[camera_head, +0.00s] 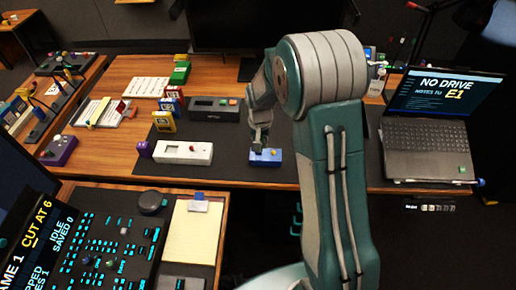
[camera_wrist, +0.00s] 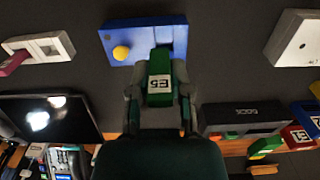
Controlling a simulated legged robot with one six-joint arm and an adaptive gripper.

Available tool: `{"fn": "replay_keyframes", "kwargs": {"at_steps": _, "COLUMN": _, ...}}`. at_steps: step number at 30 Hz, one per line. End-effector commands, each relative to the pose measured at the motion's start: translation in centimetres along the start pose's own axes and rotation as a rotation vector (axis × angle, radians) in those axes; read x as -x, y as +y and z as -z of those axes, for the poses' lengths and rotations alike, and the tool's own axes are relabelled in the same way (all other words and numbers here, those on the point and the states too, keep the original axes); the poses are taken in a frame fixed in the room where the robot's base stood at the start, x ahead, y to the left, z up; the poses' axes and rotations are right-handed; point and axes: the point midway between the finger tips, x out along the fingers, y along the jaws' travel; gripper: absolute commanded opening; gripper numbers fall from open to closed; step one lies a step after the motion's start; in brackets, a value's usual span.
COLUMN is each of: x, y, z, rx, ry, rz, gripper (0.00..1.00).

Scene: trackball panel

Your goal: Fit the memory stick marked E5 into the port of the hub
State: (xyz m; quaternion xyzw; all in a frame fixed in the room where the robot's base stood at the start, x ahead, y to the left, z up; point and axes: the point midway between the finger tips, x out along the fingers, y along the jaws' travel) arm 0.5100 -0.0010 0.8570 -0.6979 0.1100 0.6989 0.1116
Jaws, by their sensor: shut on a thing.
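A blue box with a yellow knob, which looks like the hub (camera_head: 259,160), lies on the dark mat, directly below my gripper (camera_head: 260,147). The hub also shows in the wrist view (camera_wrist: 140,36), with a dark recess right of its middle. My gripper (camera_wrist: 160,98) is shut on the green memory stick (camera_wrist: 160,67), whose white label reads E5. The stick's far end overlaps the hub's near edge by the recess. I cannot tell whether it is inside the port. In the head view the stick is not clearly visible.
A white device (camera_head: 190,152) lies left of the hub, and a dark box (camera_head: 214,108) stands behind it. A laptop (camera_head: 430,140) sits at the right. Bare mat lies around the hub.

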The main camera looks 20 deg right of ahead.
Motion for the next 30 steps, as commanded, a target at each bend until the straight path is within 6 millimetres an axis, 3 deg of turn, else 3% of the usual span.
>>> {"fn": "replay_keyframes", "kwargs": {"at_steps": 9, "x": -2.5, "y": -0.7, "z": 1.9, "rx": 0.0, "ry": -0.001, "rz": 0.0, "gripper": 0.07}}
{"fn": "replay_keyframes", "kwargs": {"at_steps": 15, "x": -5.3, "y": -0.6, "z": 1.8, "rx": 0.0, "ry": -0.002, "rz": 0.0, "gripper": 0.07}}
{"fn": "replay_keyframes", "kwargs": {"at_steps": 25, "x": -5.6, "y": -0.6, "z": 1.8, "rx": 0.0, "ry": 0.0, "rz": 0.0, "gripper": 0.07}}
{"fn": "replay_keyframes", "kwargs": {"at_steps": 26, "x": -5.6, "y": -0.6, "z": 1.8, "rx": 0.0, "ry": 0.0, "rz": 0.0, "gripper": 0.34}}
{"fn": "replay_keyframes", "kwargs": {"at_steps": 27, "x": -5.6, "y": -0.6, "z": 1.8, "rx": 0.0, "ry": 0.0, "rz": 0.0, "gripper": 0.52}}
{"fn": "replay_keyframes", "kwargs": {"at_steps": 28, "x": -5.5, "y": -0.6, "z": 1.8, "rx": 0.0, "ry": 0.0, "rz": 0.0, "gripper": 0.6}}
{"fn": "replay_keyframes", "kwargs": {"at_steps": 30, "x": -5.5, "y": -0.6, "z": 1.8, "rx": 0.0, "ry": 0.0, "rz": 0.0, "gripper": 0.6}}
